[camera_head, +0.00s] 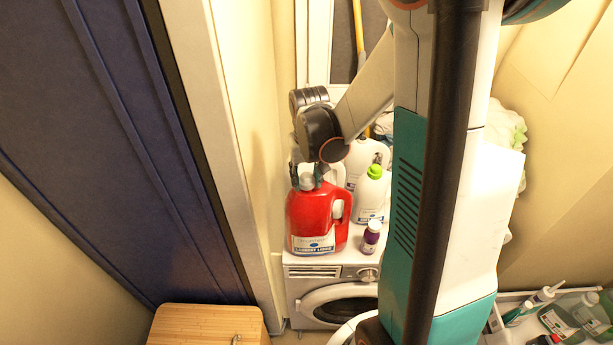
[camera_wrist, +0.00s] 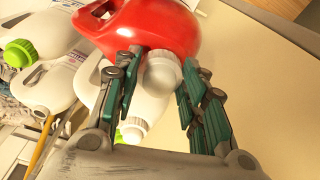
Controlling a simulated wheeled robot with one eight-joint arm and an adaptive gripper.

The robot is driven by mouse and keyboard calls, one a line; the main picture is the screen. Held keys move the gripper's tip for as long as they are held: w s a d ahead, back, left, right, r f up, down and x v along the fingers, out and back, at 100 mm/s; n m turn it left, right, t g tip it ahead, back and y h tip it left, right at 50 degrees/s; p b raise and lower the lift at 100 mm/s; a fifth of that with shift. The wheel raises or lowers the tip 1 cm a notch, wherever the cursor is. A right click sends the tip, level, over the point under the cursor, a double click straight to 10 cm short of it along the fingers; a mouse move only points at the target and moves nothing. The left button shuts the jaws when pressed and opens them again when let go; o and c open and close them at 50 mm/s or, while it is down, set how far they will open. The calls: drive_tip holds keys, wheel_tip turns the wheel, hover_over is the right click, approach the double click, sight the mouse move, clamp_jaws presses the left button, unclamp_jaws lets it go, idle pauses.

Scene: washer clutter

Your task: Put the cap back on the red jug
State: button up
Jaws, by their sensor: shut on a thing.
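The red jug (camera_head: 310,221) stands upright on the washing machine's top at its left front, its handle to the right and a label on its front. A pale grey-white cap (camera_head: 307,182) is at the jug's mouth. In the wrist view the cap (camera_wrist: 163,74) sits between my teal fingers, against the top of the red jug (camera_wrist: 163,27). My gripper (camera_wrist: 164,62) is shut on the cap from above. The cap hides the jug's neck, so I cannot tell whether it is fully seated.
White bottles stand close to the jug, one with a green cap (camera_head: 375,171). A small purple bottle (camera_head: 371,236) stands at the front right of the jug on the washing machine (camera_head: 324,283). A wall is close on the left. More bottles (camera_head: 565,318) stand at the lower right.

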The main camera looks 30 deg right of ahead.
drive_tip(key=shift+f+b, duration=0.6)
drive_tip(key=shift+b, duration=0.25)
idle(1.1)
drive_tip(key=shift+c, duration=0.5)
drive_tip(key=shift+c, duration=1)
drive_tip(key=shift+f+m+b, duration=0.1)
drive_tip(key=shift+m+b, duration=0.3)
drive_tip(key=shift+m, duration=0.6)
drive_tip(key=m, duration=0.3)
drive_tip(key=m+b, duration=0.1)
drive_tip(key=m, duration=0.3)
drive_tip(key=shift+g+h+b, duration=0.3)
drive_tip(key=shift+h, duration=0.1)
drive_tip(key=m+b, duration=0.1)
drive_tip(key=m, duration=0.4)
drive_tip(key=shift+m+g, duration=0.4)
